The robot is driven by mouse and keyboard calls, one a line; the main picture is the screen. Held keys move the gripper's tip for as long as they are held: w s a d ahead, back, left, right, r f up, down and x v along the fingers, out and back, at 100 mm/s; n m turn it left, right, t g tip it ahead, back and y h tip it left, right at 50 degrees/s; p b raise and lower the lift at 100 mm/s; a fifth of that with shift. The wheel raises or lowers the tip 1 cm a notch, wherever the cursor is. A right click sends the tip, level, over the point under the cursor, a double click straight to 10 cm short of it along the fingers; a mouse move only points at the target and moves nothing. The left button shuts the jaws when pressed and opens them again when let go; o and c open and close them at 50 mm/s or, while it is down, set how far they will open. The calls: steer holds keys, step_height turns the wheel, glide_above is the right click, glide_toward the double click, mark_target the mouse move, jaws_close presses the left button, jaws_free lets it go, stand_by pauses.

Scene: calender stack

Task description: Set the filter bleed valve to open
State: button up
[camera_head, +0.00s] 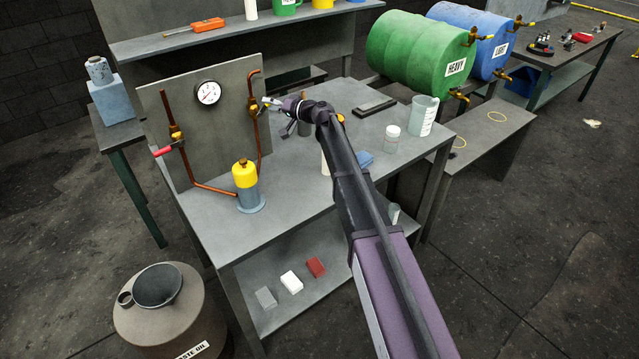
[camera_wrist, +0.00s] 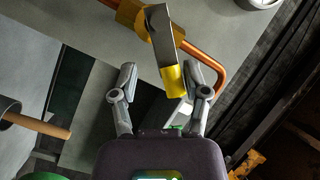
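A grey upright panel (camera_head: 215,135) stands on the workbench and carries two copper pipes with brass valves. The right valve (camera_head: 254,106) has my gripper (camera_head: 281,104) just to its right. In the wrist view, this brass valve (camera_wrist: 128,12) has a flat metal lever (camera_wrist: 160,32) with a yellow end sleeve (camera_wrist: 173,81). My gripper (camera_wrist: 163,80) is open, its fingers on either side of the sleeve, which is nearer the right finger. I cannot tell whether they touch. The left valve (camera_head: 175,132) has a red handle (camera_head: 163,151). No label shows which is the bleed valve.
A pressure gauge (camera_head: 208,92) sits on the panel between the pipes. A yellow-topped filter (camera_head: 246,173) stands on the bench (camera_head: 285,215) below. A white-lidded jar (camera_head: 392,139) and a clear beaker (camera_head: 423,116) stand at the right. A shelf (camera_head: 165,44) runs behind, above the panel.

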steer(key=s+d+m+y+b, duration=0.1)
steer(key=s+d, duration=0.3)
steer(key=d, duration=0.2)
steer(key=s+d+m, duration=0.1)
steer(key=s+d, duration=0.2)
steer(key=d, duration=0.4)
steer(key=s+d+f+m+g+h, duration=0.1)
steer(key=s+f+g+h, duration=0.3)
steer(key=s+f, duration=0.8)
steer(key=shift+s+d+f+g+h, duration=0.2)
steer(key=shift+s+d+g+h, duration=0.1)
steer(key=shift+s+h, duration=1.15)
steer(key=shift+w, duration=0.1)
steer(key=w+a+r+n+t+y, duration=0.1)
steer(key=w+a+r+t+y, duration=0.2)
steer(key=w+r, duration=0.9)
steer(key=w+t+y, duration=0.1)
steer(key=t+y, duration=0.1)
steer(key=t, duration=0.1)
steer(key=shift+w+a+r+n+t+y, duration=0.2)
steer(key=shift+w+r+n+t+y, duration=0.1)
steer(key=shift+n+y, duration=0.1)
steer(key=shift+w+a, duration=0.1)
